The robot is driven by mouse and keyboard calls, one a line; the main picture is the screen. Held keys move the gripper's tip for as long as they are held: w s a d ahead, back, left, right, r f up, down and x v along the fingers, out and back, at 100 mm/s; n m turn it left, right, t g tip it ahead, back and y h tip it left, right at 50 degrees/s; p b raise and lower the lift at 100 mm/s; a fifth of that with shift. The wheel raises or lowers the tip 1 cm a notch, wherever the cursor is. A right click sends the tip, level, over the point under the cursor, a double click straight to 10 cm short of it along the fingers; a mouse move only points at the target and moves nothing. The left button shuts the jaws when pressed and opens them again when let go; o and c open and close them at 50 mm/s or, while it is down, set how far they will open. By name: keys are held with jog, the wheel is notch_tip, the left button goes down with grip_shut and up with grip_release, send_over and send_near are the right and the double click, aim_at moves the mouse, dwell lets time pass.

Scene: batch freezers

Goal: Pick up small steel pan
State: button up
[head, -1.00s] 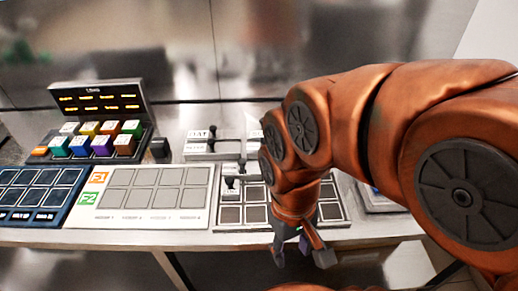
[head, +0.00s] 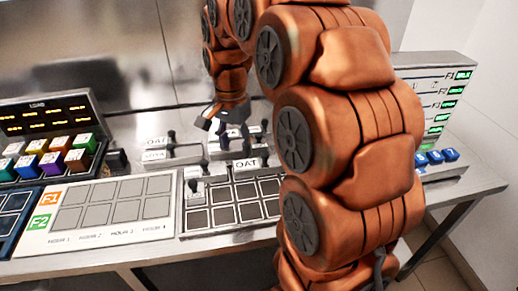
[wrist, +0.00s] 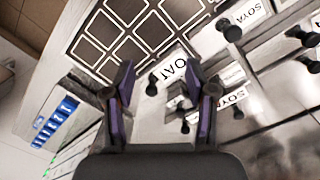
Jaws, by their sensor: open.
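My gripper (head: 224,122) is open and empty above the back part of the bench, over several small steel pieces with white labels and black knobs. I cannot tell which of these is the small steel pan. My arm hides part of this area.
A grid tray of dark squares (head: 223,215) lies at the bench front. Left of it are a white grid board (head: 110,245) and a colored-cube rack (head: 48,160) with a lit display. At right stands a panel with green labels and blue buttons (head: 436,157).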

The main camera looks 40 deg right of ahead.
jog(key=w+d+f+m+b, duration=0.2)
jog(key=w+d+m, duration=0.45)
jog(key=d, duration=0.25)
jog(key=m, duration=0.3)
send_over(258, 135)
jog(key=shift+s+d+f+t+b, duration=0.15)
jog(key=shift+f+t+b, duration=0.15)
jog(key=shift+f, duration=0.6)
jog(key=shift+w+f+p, duration=0.15)
jog(key=shift+f+p, duration=0.25)
jog(key=shift+f, duration=1.55)
jog(key=shift+w+f+p, duration=0.1)
jog(key=shift+f+p, duration=0.3)
jog(key=shift+f, duration=1.5)
jog(key=shift+c, duration=0.3)
grip_shut()
